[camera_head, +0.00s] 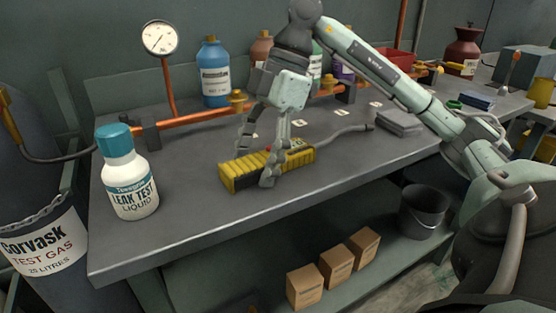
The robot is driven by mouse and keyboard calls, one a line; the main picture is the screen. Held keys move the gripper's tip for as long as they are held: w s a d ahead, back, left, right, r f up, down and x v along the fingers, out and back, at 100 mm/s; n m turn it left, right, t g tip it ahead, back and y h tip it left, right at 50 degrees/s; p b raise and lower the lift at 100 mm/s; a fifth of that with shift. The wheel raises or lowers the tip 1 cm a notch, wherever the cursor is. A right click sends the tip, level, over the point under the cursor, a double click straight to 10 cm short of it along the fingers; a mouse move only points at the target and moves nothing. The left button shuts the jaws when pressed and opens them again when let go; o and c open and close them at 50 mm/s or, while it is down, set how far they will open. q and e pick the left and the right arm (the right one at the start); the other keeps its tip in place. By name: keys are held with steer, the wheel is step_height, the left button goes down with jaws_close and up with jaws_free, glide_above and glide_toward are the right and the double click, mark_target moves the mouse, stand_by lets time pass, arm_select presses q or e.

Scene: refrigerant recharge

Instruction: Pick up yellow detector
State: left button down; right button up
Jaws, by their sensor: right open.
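The yellow detector (237,175) lies on the grey workbench, a ribbed yellow body with dark parts and a grey flexible probe (345,131) that runs off to the right. My right gripper (256,168) points down at the detector from above, with its fingers spread on either side of the body. One near finger hides part of the detector's front side. I cannot tell whether the fingers touch it. My left gripper is not in view.
A leak test liquid bottle (131,183) stands left on the workbench (190,226). A copper pipe (195,119) with brass valves crosses behind the detector. A blue bottle (214,77) stands at the back. A grey block (399,123) lies to the right. The bench front is clear.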

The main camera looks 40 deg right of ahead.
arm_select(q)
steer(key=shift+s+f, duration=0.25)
arm_select(e)
steer(key=c, duration=1.2)
steer(key=shift+o, duration=0.2)
